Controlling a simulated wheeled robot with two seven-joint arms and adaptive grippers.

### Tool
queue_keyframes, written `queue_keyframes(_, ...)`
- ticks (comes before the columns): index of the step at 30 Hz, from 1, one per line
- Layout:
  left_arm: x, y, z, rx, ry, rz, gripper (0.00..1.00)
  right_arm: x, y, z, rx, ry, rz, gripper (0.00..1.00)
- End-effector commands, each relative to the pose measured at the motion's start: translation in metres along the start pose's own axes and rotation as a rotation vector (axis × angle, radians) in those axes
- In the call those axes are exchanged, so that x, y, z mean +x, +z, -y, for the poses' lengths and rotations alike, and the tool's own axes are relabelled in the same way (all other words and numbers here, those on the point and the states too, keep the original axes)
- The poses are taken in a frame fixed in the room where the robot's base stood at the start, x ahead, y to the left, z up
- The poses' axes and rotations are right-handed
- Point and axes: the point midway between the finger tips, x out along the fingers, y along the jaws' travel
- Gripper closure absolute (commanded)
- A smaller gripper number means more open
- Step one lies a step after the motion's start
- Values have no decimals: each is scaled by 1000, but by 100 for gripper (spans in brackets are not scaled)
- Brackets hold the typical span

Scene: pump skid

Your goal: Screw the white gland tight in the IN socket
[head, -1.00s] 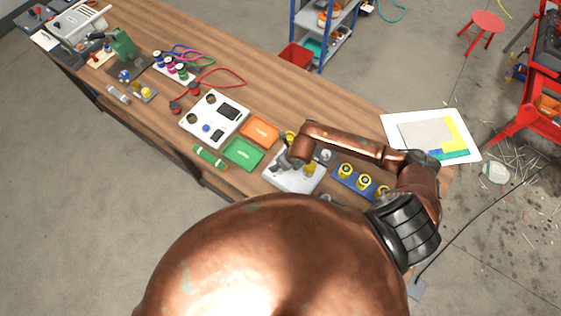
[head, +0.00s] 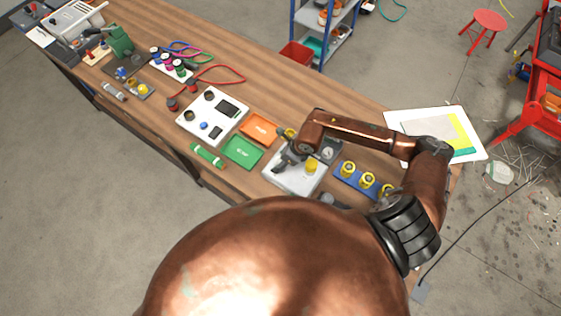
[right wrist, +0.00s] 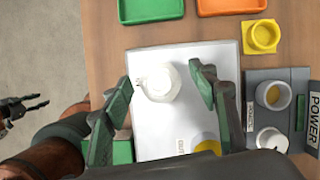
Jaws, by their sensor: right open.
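The white gland (right wrist: 160,82) sits at the upper left of the white box (right wrist: 180,136) in the right wrist view. The box's OUT lettering shows, but an IN label cannot be read. My right gripper (right wrist: 162,76) is open, with one green-padded finger on each side of the gland, apparently clear of it. In the head view the right gripper (head: 284,163) is over the left part of the white box (head: 297,188) and hides the gland. A yellow gland (head: 311,166) stands by the OUT side. My left gripper (right wrist: 28,106) shows small at the left edge, fingers apart.
A green tray (head: 242,153) and an orange tray (head: 260,129) lie left of the box. A blue rack with yellow rings (head: 367,182) stands to its right. A grey POWER unit (right wrist: 284,100) and a yellow block (right wrist: 261,36) are close on the right.

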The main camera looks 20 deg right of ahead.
Motion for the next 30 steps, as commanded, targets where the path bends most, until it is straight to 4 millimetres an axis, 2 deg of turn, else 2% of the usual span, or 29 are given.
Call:
queue_keyframes(5, 6, 1, 0, 0, 0, 1, 60, 0, 1, 1, -41, 15, 2, 46)
queue_keyframes(21, 54, 10, -2, 0, 1, 9, 60, 2, 0, 1, -366, 150, 0, 46)
queue_keyframes(30, 54, 11, -2, 0, 1, 9, 60, -1, 1, 0, -397, 164, 1, 46)
